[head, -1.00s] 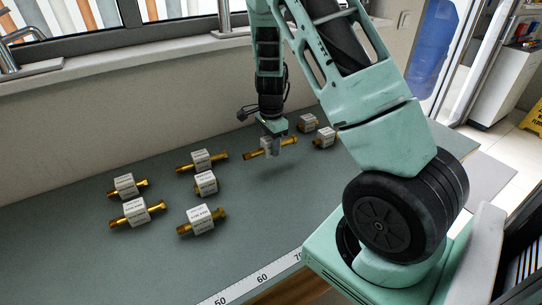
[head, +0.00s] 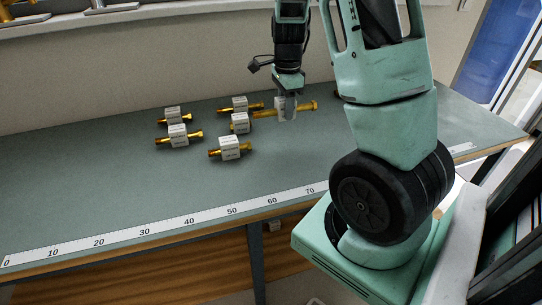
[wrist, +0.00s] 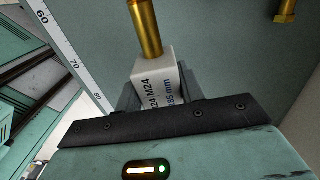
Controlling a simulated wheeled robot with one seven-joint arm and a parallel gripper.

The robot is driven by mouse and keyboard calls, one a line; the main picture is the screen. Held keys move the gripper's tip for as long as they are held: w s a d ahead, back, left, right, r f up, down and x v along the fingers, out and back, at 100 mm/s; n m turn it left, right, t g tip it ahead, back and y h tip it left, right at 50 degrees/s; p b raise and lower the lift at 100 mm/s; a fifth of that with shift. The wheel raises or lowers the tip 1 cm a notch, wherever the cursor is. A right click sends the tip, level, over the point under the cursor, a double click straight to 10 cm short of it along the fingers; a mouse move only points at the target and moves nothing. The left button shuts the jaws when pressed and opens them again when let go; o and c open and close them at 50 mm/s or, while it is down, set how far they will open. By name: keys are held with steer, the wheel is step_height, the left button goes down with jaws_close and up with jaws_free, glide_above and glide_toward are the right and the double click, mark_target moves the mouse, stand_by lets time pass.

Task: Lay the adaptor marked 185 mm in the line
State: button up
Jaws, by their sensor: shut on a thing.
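My gripper (head: 287,104) is shut on a brass adaptor (head: 306,106) with a white label block, held above the bench, right of the group of other adaptors. In the wrist view my gripper (wrist: 158,100) clasps the white block (wrist: 154,68); its print shows "M24" and what looks like "85 mm", partly hidden by the jaw. A brass end (wrist: 144,26) points away from it. Other adaptors lie on the bench: two at left (head: 172,116) (head: 179,135), two in the middle (head: 240,105) (head: 240,123), and one in front (head: 230,148). Their labels are too small to read.
A printed ruler strip (head: 143,231) runs along the front edge of the grey-green bench (head: 90,180). The bench is clear at front left. A brass piece (wrist: 287,10) shows at the wrist view's upper right. A wall and window sill stand behind.

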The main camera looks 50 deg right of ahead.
mark_target(284, 144)
step_height(284, 144, down, 10)
steer(key=shift+a+r, duration=0.1)
steer(key=shift+r, duration=0.1)
stand_by(0.3)
steer(key=shift+f+b, duration=0.2)
steer(key=shift+b, duration=0.1)
steer(key=o, duration=1.1)
steer(key=shift+r, duration=0.15)
